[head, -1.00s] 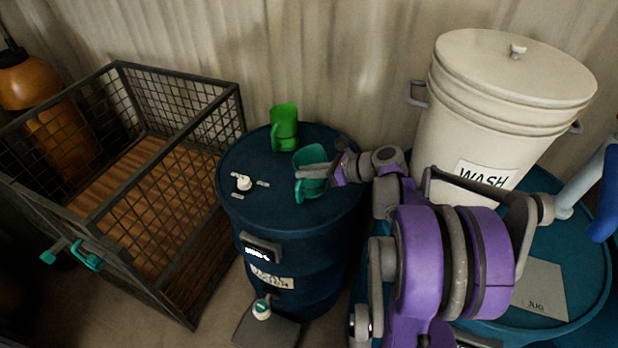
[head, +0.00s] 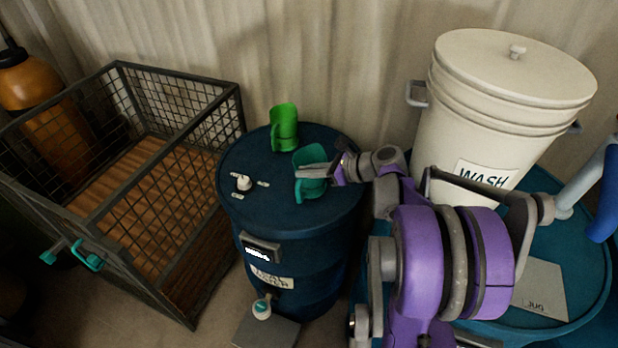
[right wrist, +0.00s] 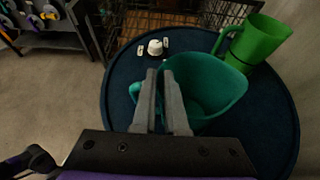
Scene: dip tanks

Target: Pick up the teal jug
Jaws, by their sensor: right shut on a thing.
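The teal jug (head: 312,186) is upright on or just above the top of the dark blue barrel (head: 245,205), near its right side. My right gripper (head: 312,172) reaches in from the right and is shut on the jug. In the right wrist view the gripper's two fingers (right wrist: 163,98) are close together at the jug's near left side, and the open mouth of the teal jug (right wrist: 215,85) shows. I cannot tell whether the jug's base touches the barrel. My left gripper is not in view.
A green jug (head: 284,127) stands behind the teal one on the barrel. A white cap (head: 243,183) is at the barrel's left. A wire crate (head: 118,68) stands left, and a white WASH bucket (head: 500,110) on a blue barrel stands right.

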